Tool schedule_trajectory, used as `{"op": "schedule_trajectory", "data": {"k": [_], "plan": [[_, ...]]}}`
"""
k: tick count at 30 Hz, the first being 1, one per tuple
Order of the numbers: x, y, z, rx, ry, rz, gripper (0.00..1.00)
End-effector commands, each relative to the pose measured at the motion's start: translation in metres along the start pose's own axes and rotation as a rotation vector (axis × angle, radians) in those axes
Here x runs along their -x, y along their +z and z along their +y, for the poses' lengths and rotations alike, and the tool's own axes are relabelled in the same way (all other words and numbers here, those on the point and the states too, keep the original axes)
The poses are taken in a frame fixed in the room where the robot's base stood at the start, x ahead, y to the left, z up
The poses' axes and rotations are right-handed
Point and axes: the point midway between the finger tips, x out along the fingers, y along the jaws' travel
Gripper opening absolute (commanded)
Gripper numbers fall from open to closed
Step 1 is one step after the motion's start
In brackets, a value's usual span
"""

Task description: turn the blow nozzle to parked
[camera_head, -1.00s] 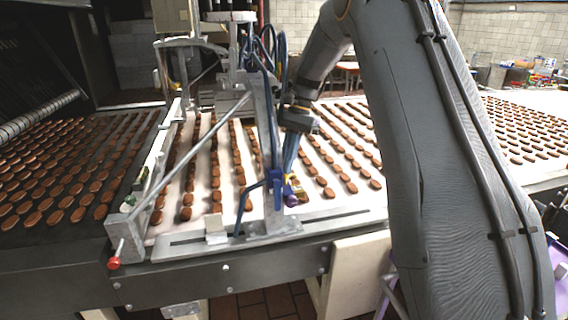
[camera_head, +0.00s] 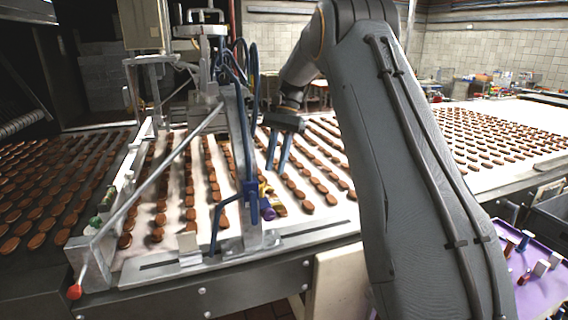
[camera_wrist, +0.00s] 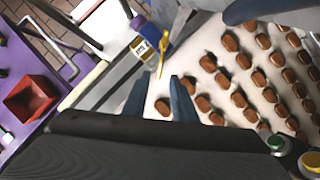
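A small purple and yellow fitting (camera_head: 268,209), which looks like the blow nozzle, sits low beside the upright metal post (camera_head: 244,150) at the belt's front edge. In the wrist view, a yellow piece (camera_wrist: 163,52) beyond my fingers looks like part of it. I cannot tell its exact setting. My gripper (camera_head: 277,168) has two blue fingers pointing down, apart and with nothing between them. They are above and clear of the fitting. In the wrist view my gripper (camera_wrist: 160,98) also shows a gap between the fingers.
Rows of brown biscuits (camera_head: 310,207) lie on the pale belt. A slanted rod with a red knob (camera_head: 75,291) stands at the front left, and blue hoses (camera_head: 240,62) hang above the post. A purple tray (camera_head: 545,290) with small items is at the lower right.

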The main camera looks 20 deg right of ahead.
Motion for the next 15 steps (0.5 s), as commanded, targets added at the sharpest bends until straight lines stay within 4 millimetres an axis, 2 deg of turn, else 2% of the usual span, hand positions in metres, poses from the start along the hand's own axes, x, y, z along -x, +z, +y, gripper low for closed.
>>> {"op": "schedule_trajectory", "data": {"k": [1, 6, 15], "plan": [[0.001, -0.013, -0.001, -0.001, -0.001, 0.001, 0.25], [0.012, -0.036, -0.001, -0.001, -0.001, 0.001, 0.25], [0.021, -0.053, 0.000, 0.000, 0.000, 0.000, 0.25]]}}
